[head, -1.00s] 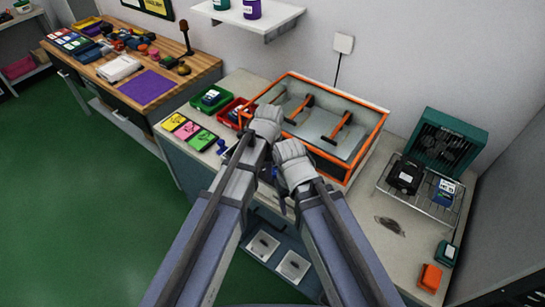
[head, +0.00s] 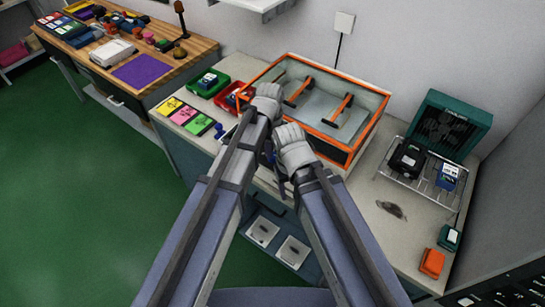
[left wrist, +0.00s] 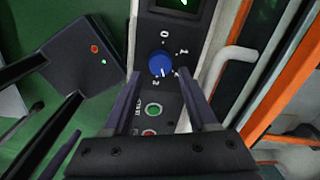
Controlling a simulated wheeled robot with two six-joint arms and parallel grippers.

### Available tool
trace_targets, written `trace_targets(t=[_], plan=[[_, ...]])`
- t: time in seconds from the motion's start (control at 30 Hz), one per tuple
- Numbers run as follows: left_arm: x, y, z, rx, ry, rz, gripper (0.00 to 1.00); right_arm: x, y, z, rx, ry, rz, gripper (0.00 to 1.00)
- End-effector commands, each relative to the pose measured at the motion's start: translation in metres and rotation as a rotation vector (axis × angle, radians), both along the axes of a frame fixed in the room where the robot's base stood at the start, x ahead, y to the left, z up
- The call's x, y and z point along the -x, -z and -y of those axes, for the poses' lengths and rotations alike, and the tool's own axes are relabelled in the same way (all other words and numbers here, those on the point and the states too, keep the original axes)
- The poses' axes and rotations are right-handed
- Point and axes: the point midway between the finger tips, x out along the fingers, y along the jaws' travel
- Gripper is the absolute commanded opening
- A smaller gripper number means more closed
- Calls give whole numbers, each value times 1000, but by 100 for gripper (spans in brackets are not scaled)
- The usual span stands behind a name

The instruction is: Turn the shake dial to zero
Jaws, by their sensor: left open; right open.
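The blue shake dial (left wrist: 159,63) sits on a dark control panel (left wrist: 176,95) in the left wrist view, with marks 0, 1 and 2 around it. Its pointer is too small to read surely. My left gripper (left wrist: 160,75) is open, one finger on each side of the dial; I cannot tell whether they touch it. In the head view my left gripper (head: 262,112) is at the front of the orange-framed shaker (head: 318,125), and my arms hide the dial. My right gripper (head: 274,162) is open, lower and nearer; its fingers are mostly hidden.
A green button (left wrist: 153,110) and a red one (left wrist: 149,132) lie below the dial. Green and red trays (head: 208,83) and coloured cards (head: 185,117) stand left of the shaker. A wire rack (head: 425,180) and orange box (head: 432,263) stand right.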

Motion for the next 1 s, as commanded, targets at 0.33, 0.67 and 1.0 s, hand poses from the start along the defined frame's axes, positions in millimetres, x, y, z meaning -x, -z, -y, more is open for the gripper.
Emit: trace_targets(t=[0.33, 0.67, 1.0], plan=[[-2, 43, 1, 0, 0, 0, 58, 0, 43, 0, 0, 0, 0, 62], [-3, 43, 1, 0, 0, 0, 58, 0, 43, 0, 0, 0, 0, 62], [-3, 43, 1, 0, 0, 0, 20, 0, 43, 0, 0, 0, 0, 62]])
